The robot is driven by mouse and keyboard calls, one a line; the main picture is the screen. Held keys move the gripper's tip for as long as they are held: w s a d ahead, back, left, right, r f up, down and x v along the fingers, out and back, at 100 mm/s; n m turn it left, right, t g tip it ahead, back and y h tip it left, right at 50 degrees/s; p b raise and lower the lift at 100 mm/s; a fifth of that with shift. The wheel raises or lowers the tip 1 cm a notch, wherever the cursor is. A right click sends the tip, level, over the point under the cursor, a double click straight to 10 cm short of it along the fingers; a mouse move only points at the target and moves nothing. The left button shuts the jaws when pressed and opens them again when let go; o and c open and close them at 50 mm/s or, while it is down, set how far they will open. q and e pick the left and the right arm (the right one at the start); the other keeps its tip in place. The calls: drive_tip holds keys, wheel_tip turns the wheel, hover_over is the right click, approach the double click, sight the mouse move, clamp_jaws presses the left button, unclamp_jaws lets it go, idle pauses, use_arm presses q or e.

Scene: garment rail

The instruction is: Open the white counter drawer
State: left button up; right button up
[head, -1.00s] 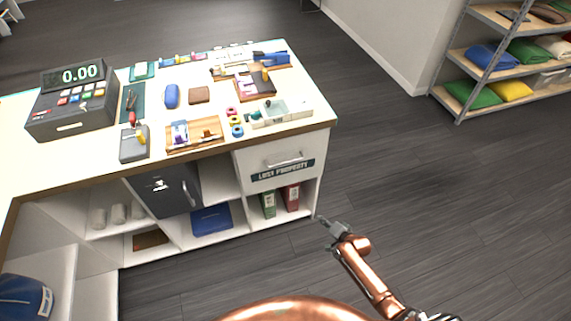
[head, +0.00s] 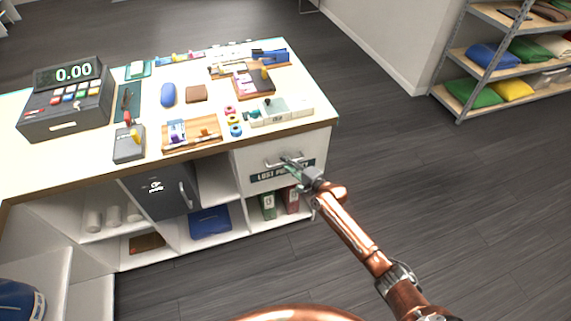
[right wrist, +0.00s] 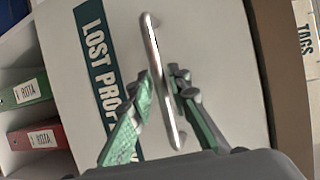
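The white counter drawer (head: 252,163) with a "LOST PROPERTY" label is flush in the right end of the counter front. Its metal bar handle (head: 272,163) runs across the front above the label. My right gripper (head: 290,163) is at the handle's right part. In the right wrist view the handle (right wrist: 155,60) passes between the two green-padded fingers of the gripper (right wrist: 164,88), which are apart on either side of it. I cannot see clear contact with the bar. My left gripper is not in view.
The counter top (head: 70,155) holds a cash register (head: 68,100), trays and small items. A dark safe-like door (head: 158,192) is left of the drawer, and green and red binders (head: 268,206) stand below it. Floor to the right is clear up to a shelf rack (head: 490,70).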

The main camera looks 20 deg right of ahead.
drive_tip(key=shift+w+a+f, duration=0.1)
drive_tip(key=shift+w+a, duration=0.05)
drive_tip(key=shift+w, duration=0.2)
clamp_jaws()
idle(0.4)
